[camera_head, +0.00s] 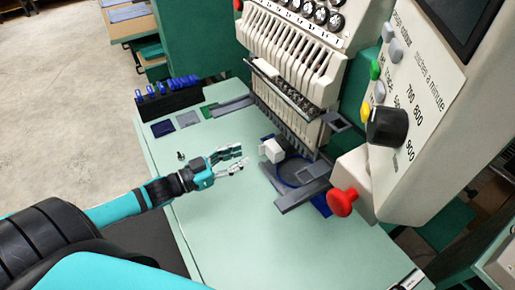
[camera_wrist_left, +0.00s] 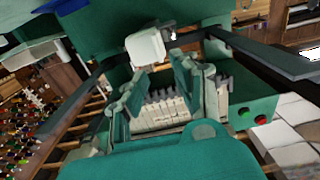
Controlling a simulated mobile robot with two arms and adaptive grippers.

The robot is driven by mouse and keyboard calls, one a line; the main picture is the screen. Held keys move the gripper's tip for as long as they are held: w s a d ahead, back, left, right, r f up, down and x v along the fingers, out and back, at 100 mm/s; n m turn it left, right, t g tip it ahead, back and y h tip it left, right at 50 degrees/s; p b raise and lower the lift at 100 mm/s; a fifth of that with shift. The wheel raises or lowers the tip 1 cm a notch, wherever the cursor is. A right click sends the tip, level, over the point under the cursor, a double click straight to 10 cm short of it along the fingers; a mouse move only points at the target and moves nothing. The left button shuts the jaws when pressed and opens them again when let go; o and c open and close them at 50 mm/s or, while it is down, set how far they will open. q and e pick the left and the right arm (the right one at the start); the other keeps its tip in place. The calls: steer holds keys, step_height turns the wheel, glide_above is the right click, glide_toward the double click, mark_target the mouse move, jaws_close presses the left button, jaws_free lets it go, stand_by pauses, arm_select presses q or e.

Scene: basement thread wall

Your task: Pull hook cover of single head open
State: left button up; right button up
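A small white block (camera_head: 272,150), which looks like the hook cover, sits at the front of the machine's lower arm, below the needle row. It also shows in the left wrist view (camera_wrist_left: 146,47), beyond the fingertips and a little left of them. My left gripper (camera_head: 240,160) is to the left of the white block, pointing at it, with a small gap between. In the left wrist view its two fingers (camera_wrist_left: 162,85) stand apart with nothing held between them. My right gripper is in neither view.
The embroidery machine head (camera_head: 290,55) with its needle row rises behind. A blue ring with grey frame arms (camera_head: 305,195) lies right of the block, near a red knob (camera_head: 342,202). Blue spools (camera_head: 165,88) stand in a black holder at back left. The pale green tabletop (camera_head: 240,235) is clear in front.

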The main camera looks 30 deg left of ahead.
mark_target(265, 145)
arm_select(q)
steer(key=x, duration=0.6)
steer(key=shift+s, duration=0.1)
jaws_close()
stand_by(0.3)
